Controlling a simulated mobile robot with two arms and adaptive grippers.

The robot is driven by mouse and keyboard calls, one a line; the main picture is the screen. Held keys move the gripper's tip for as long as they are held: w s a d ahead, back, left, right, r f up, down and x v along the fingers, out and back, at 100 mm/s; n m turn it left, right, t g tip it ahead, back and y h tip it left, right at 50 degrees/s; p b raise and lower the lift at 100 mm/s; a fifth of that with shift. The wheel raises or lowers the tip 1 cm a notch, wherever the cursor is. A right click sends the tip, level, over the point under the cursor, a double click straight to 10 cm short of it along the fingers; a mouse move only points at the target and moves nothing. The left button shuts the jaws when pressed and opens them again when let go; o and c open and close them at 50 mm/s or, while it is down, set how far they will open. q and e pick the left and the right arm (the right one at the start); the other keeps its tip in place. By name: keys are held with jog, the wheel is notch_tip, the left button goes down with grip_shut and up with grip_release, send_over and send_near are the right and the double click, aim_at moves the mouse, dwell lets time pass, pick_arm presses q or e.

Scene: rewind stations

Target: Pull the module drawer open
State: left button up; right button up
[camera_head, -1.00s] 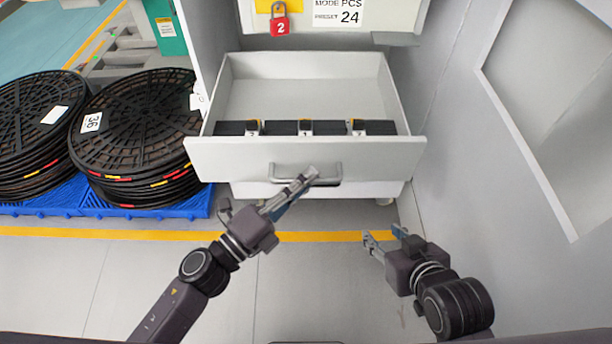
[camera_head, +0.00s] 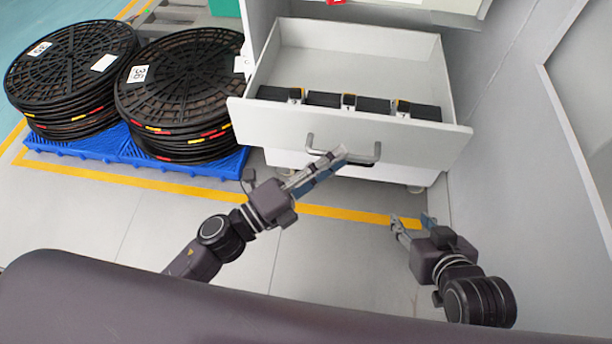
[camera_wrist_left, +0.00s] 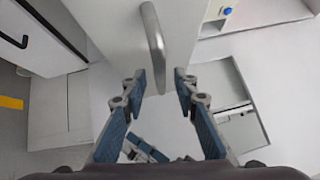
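The grey module drawer (camera_head: 270,122) stands open below the cabinet in the head view, with a row of black modules (camera_head: 350,103) inside. Its bar handle (camera_head: 377,151) is on the front panel. My left gripper (camera_head: 337,156) has its fingertips at the handle and overlaps its middle. In the left wrist view the left gripper (camera_wrist_left: 160,76) is open, with a finger on each side of the handle's (camera_wrist_left: 154,45) near end; no contact shows. My right gripper (camera_head: 412,222) is open and empty, low and to the right of the drawer.
Stacks of black reels (camera_head: 180,85) stand on a blue pallet (camera_head: 105,147) left of the drawer. A grey wall or panel (camera_head: 520,130) is close on the right. The floor in front is clear, with a yellow line (camera_head: 345,213).

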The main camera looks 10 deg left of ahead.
pick_arm(q)
jog(key=v, duration=0.9)
jog(key=shift+s+a, duration=0.25)
jog(key=shift+s, duration=0.05)
